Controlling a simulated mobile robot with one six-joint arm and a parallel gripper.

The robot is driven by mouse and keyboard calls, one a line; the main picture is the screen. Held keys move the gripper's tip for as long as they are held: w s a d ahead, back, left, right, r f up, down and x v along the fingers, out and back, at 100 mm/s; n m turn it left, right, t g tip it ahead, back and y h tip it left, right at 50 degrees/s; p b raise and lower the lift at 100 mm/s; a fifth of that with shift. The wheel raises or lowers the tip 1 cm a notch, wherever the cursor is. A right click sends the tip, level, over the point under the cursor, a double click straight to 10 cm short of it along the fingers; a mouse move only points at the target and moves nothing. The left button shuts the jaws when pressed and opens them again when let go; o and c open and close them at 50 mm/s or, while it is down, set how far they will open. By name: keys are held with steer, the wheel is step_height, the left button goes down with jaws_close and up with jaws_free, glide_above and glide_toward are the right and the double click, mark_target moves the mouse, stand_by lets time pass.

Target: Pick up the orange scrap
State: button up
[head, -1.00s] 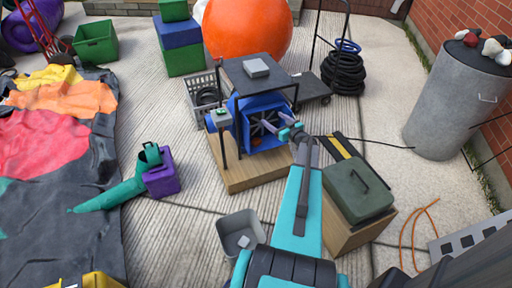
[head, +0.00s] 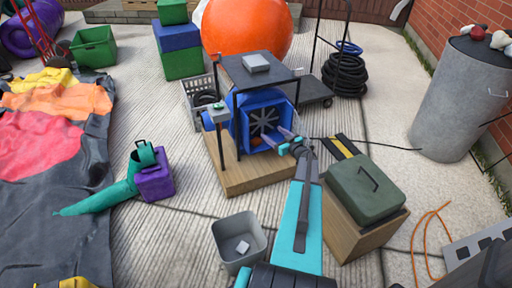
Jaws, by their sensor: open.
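The orange scrap (head: 256,143) shows as a small orange patch low in the round intake of the blue blower (head: 247,108), by its dark grille. Its full shape is hard to make out. My gripper (head: 278,137) is open, with its purple fingers pointing left toward the lower right of the intake. It appears empty, a little to the right of the scrap. Whether a finger touches the blower cannot be told.
The blower stands on a wooden base (head: 235,181) under a dark frame (head: 259,68). A grey bin (head: 238,241) holding a pale piece stands in front. A green case (head: 364,189) on a wooden box is at right. A cable crosses the ground.

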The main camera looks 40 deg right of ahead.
steer(key=b, duration=1.2)
glide_toward(258, 142)
steer(key=v, duration=0.4)
steer(key=shift+d+r, duration=0.15)
steer(key=shift+b+x, duration=1.05)
steer(key=shift+x, duration=3.3)
steer(key=shift+w, duration=0.1)
steer(key=b+x, duration=0.1)
steer(key=x, duration=0.3)
steer(key=shift+f+b, duration=0.25)
steer(key=shift+b, duration=0.15)
steer(key=shift+w, duration=0.55)
steer(key=c, duration=1.2)
